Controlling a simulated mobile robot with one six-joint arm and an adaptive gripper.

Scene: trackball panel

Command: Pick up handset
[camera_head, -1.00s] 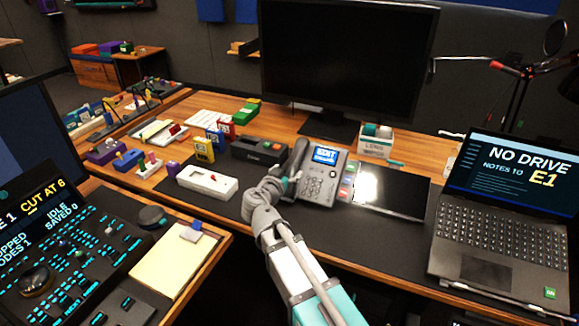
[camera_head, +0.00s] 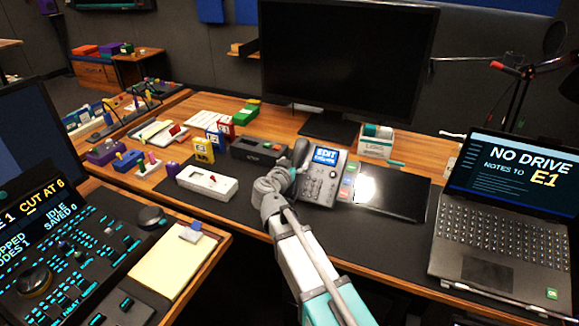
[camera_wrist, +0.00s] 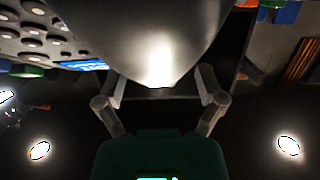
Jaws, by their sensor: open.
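The grey desk phone (camera_head: 318,180) sits on the dark desk mat with its lit screen reading EDIT. The dark handset (camera_head: 299,153) lies along the phone's left side, its lower part hidden behind my gripper. My gripper (camera_head: 291,178) is at the handset's lower part, coming from the front. In the wrist view my gripper (camera_wrist: 160,92) is open, with one finger on each side. A large smooth grey shape, apparently the handset (camera_wrist: 150,35), fills the space ahead of the fingers. I cannot tell whether they touch it. Phone keys show at upper left.
A black tablet (camera_head: 392,190) lies right of the phone and a laptop (camera_head: 505,225) further right. A white box (camera_head: 207,183) and a black device (camera_head: 258,150) stand to the left. The monitor (camera_head: 348,65) rises behind.

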